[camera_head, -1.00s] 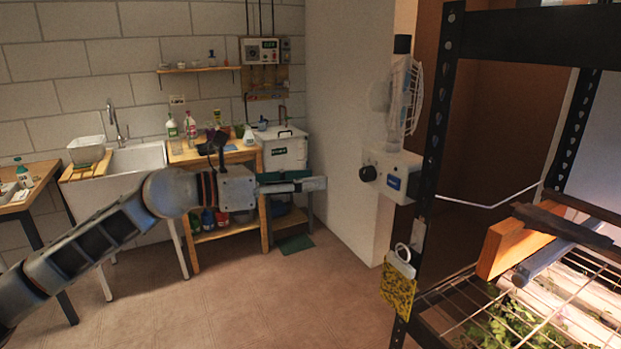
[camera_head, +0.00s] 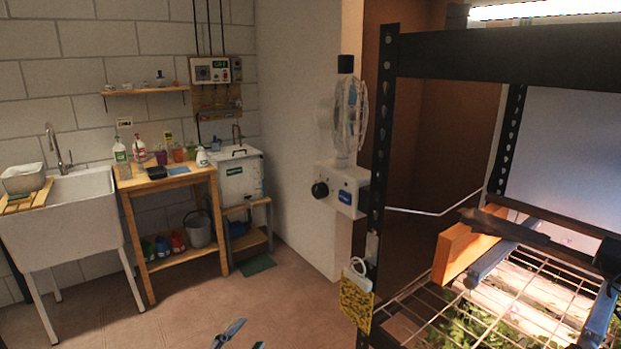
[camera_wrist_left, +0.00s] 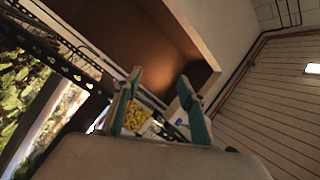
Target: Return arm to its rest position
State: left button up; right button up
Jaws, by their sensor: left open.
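My left gripper (camera_head: 246,337) shows only at the bottom edge of the head view, low over the brown floor. Its fingers are apart and nothing is between them. The rest of my left arm is out of the head view. In the left wrist view, the two teal fingers (camera_wrist_left: 160,88) are spread wide and empty. Behind them, a yellow speckled card and part of the rack show. My right gripper is not seen in either view.
The dark metal rack (camera_head: 381,150) stands at right, with wire shelving over green seedlings. A yellow card (camera_head: 356,303) hangs on its post, near a fan (camera_head: 350,115). A sink (camera_head: 65,225) and wooden bench (camera_head: 165,182) stand at back left. Floor between is open.

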pick_arm(q)
jog(key=s+a+f+n+g+y, duration=0.3)
jog(key=s+f+n, duration=0.3)
jog(key=s+f, duration=0.4)
jog(key=s+a+f+n+g+y, duration=0.2)
jog(key=s+f+n, duration=0.3)
jog(key=s+f, duration=0.5)
notch_tip(320, 180, down, 4)
jog(key=shift+s+a+f+n+g+y, duration=0.25)
jog(key=shift+a+n+g+y, duration=0.15)
jog(key=shift+a+g, duration=0.2)
